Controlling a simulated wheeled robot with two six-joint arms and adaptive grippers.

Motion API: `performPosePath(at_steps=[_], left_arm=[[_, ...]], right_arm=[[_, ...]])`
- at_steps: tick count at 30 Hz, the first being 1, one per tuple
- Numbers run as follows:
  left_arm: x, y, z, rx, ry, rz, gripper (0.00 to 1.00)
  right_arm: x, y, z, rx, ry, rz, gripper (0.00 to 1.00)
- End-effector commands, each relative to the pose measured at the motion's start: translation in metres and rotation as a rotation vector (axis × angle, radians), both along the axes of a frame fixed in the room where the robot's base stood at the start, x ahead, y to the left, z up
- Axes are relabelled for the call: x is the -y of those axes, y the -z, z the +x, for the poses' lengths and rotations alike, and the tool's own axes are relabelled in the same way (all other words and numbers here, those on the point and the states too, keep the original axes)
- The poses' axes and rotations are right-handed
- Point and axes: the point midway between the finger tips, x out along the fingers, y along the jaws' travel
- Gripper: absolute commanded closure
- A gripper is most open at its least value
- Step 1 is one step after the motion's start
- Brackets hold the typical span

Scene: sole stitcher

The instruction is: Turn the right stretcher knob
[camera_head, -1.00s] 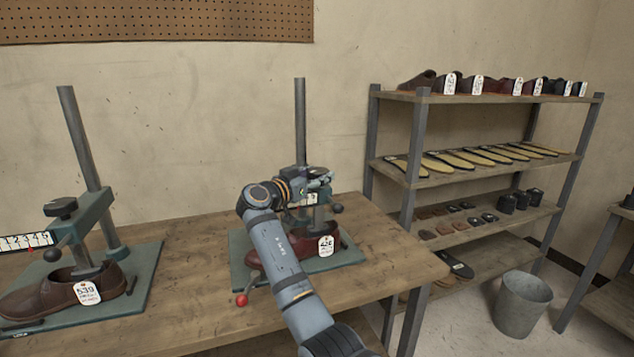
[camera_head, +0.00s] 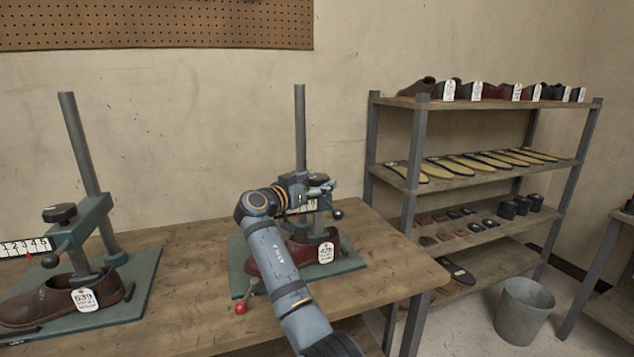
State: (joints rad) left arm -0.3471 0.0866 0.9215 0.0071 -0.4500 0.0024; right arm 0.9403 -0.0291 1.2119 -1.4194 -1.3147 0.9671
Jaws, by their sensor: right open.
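The right stretcher stands on the bench, with a grey post (camera_head: 300,130) and a green base (camera_head: 340,267). A brown shoe (camera_head: 303,250) with a white tag sits on it. My right gripper (camera_head: 318,187) is at the stretcher's head, in front of the post, and is open. The stretcher's knob is mostly hidden behind the gripper and wrist; a dark rounded part (camera_head: 320,178) shows at the fingers, and I cannot tell whether they touch it. A black ball handle (camera_head: 338,215) and a red ball (camera_head: 240,308) show on this stretcher. My left gripper is not in view.
A left stretcher (camera_head: 95,215) with a dark knob (camera_head: 60,212), a number scale and a brown shoe (camera_head: 70,300) stands on the bench at left. A shelf rack (camera_head: 470,170) with shoes and insoles stands right of the bench. A grey bin (camera_head: 524,310) is on the floor.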

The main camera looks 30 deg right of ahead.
Motion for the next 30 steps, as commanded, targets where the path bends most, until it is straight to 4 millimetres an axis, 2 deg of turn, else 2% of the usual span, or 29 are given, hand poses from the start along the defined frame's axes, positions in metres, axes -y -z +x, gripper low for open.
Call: performPosePath(at_steps=[5,9,15,21,30], left_arm=[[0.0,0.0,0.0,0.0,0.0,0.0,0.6],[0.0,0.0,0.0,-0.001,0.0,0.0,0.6],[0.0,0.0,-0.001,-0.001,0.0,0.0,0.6],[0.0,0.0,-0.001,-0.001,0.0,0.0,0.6],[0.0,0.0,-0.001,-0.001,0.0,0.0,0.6]], right_arm=[[-0.032,0.001,-0.009,0.001,-0.005,0.004,0.2],[-0.066,0.001,-0.021,-0.001,-0.005,0.005,0.2],[-0.1,0.001,-0.032,0.0,-0.003,0.003,0.2],[-0.111,0.0,-0.037,0.0,0.0,0.001,0.2],[-0.109,0.002,-0.037,-0.001,0.0,0.003,0.2]])
